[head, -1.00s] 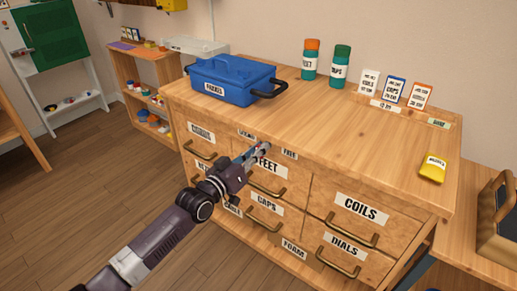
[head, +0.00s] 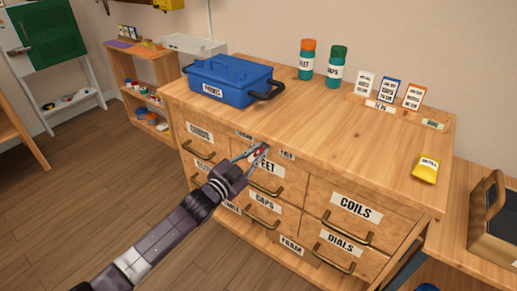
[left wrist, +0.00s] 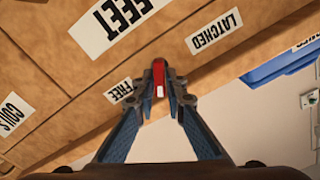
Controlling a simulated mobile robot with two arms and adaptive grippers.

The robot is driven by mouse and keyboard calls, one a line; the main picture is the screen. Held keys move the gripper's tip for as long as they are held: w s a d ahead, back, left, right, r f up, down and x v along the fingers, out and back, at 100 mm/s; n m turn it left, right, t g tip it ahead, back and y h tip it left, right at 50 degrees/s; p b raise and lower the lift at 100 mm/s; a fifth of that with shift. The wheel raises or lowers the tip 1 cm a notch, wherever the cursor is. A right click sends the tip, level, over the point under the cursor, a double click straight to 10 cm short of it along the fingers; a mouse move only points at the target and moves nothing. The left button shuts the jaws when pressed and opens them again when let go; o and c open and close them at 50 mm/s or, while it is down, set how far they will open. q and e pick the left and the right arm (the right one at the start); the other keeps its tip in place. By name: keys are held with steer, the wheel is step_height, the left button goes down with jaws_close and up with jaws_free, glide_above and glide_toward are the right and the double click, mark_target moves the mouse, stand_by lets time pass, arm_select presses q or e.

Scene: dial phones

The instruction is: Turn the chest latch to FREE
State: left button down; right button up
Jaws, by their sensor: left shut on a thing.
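The chest latch is a small red piece with a white mark, seen in the left wrist view (left wrist: 158,80) and partly hidden in the head view (head: 257,152). It is on the chest's upper front, between the LATCHED label (left wrist: 214,33) and the FREE label (left wrist: 120,91). The FREE label also shows in the head view (head: 287,155). My left gripper (head: 261,150) is shut on the latch, with its fingertips on either side of it. The fingers hide part of the latch, so its exact setting is hard to tell. My right gripper is not in view.
The wooden chest (head: 310,133) has several labelled drawers with protruding brass handles below the latch. On its top stand a blue toolbox (head: 230,79), two bottles, several cards and a yellow packet (head: 425,169). The front part of the top is clear.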

arm_select(q)
steer(key=shift+s+d+f+m, duration=0.1)
steer(key=shift+f+m, duration=0.1)
steer(key=shift+m, duration=1.2)
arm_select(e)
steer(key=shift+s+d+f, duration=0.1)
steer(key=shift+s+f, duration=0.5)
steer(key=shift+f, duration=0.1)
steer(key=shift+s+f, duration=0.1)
arm_select(q)
steer(key=c, duration=2.3)
jaws_free()
steer(key=v, duration=1.2)
